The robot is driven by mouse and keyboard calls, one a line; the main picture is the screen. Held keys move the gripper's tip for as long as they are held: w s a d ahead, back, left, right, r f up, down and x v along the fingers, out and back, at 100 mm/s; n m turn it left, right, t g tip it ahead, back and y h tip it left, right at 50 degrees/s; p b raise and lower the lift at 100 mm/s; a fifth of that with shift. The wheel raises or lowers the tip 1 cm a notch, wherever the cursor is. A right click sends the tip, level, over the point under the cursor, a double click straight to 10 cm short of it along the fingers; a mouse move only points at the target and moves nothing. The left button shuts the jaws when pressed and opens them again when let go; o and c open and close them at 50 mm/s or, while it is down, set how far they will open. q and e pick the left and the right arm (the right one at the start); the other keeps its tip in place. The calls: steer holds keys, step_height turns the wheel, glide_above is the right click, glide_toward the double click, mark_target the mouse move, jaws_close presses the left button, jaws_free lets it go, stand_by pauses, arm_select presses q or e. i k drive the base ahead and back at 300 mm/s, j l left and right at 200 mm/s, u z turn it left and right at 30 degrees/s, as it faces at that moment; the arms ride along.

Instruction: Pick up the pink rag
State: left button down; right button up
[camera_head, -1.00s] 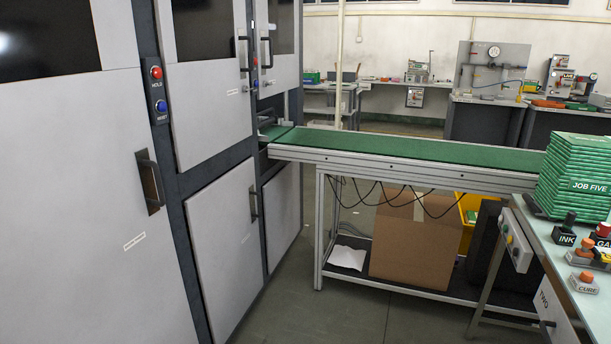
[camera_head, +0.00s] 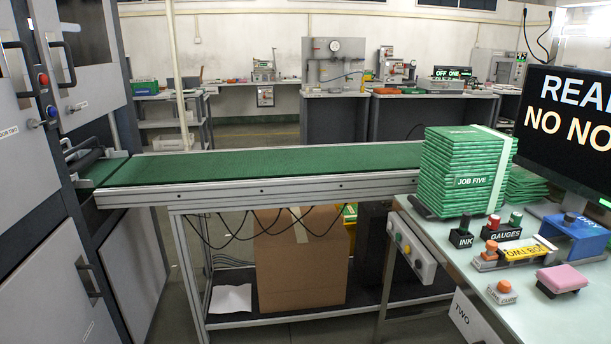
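A pink pad-like thing (camera_head: 562,277), which may be the pink rag, lies on the pale worktable (camera_head: 446,246) at the lower right. It sits on a dark base or has a dark underside; I cannot tell which. It is in front of a yellow-labelled block (camera_head: 526,252) and a blue holder (camera_head: 575,238). Neither of my grippers shows in the head view.
Stacked green JOB FIVE packs (camera_head: 466,172) stand at the table's back left. An INK pot (camera_head: 462,232), a GAUGES holder (camera_head: 500,231) and a CURE stamp (camera_head: 502,291) stand near the pink thing. A monitor (camera_head: 570,125) is behind. A green conveyor (camera_head: 260,165) runs left to grey cabinets.

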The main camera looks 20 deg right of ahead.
mark_target(563, 277)
steer(key=i+j+z, duration=0.1)
steer(key=i+z, duration=0.4)
steer(key=i, duration=0.8)
steer(key=i+z, duration=0.2)
steer(key=z, duration=0.15)
steer(key=i+j+z, duration=0.1)
steer(key=i+z, duration=0.2)
steer(key=i+j+z, duration=0.1)
steer(key=z, duration=0.25)
steer(key=i+j, duration=0.05)
